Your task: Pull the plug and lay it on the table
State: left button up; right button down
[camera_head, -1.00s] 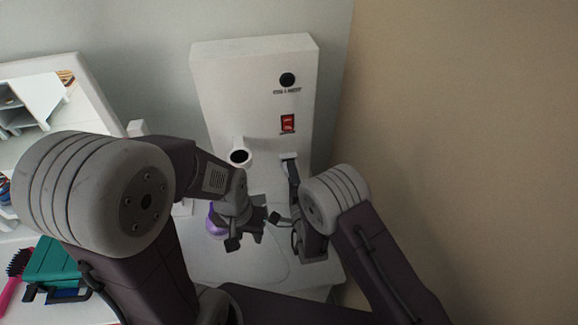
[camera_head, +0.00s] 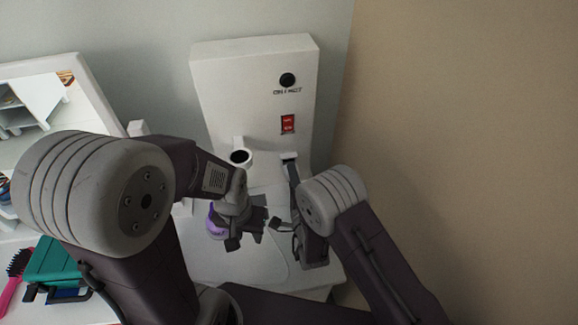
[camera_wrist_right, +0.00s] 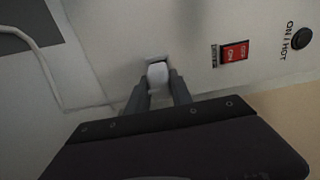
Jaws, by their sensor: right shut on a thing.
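The white plug (camera_wrist_right: 158,74) is between the fingertips of my right gripper (camera_wrist_right: 158,88) in the right wrist view. It sits at a small dark-edged socket opening in the white panel; I cannot tell how deep its prongs are. In the head view my right gripper (camera_head: 291,166) reaches up to the panel's lower right, and its fingers hide most of the plug. My left gripper (camera_head: 246,240) hangs over the white table (camera_head: 205,262), beside a purple object (camera_head: 214,220) that it partly covers. I cannot tell whether its jaws are apart.
The white panel (camera_head: 222,85) carries a red switch (camera_head: 288,123) and a black knob (camera_head: 287,80). A white tube-shaped holder (camera_head: 240,156) juts out left of the plug. A pink brush (camera_head: 14,275) and a green box (camera_head: 58,262) lie at the left. A wall closes the right.

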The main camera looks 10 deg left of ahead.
jog(key=shift+s, duration=0.15)
jog(key=shift+v, duration=2.05)
